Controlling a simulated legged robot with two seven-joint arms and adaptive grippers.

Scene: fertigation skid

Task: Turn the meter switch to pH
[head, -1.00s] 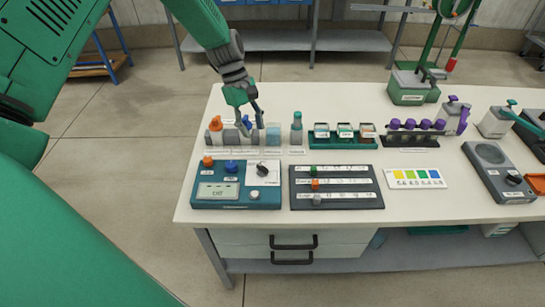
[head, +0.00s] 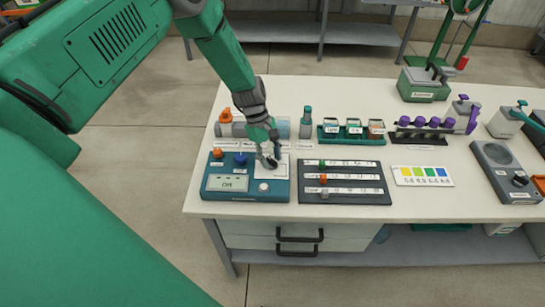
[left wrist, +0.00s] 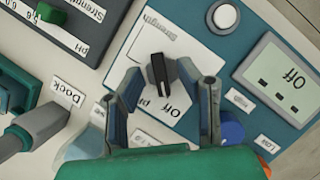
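The teal meter (head: 246,194) lies at the left front of the bench. Its display (head: 228,183) reads Off, and so does the display in the left wrist view (left wrist: 284,78). The black meter switch (left wrist: 161,74) stands on a white plate with labels Strength, pH and Off; the head view mostly hides it behind the fingers. My left gripper (head: 270,162) is over the switch. In the left wrist view my left gripper (left wrist: 160,76) is open, one finger on each side of the switch, with gaps visible. My right gripper is out of view.
A white round button (left wrist: 223,16) and a blue plug (left wrist: 231,129) are on the meter near the fingers. A dark slider board (head: 343,183) lies right of it. Bottles and a jar rack (head: 352,138) stand behind. A colour card (head: 422,176) lies farther right.

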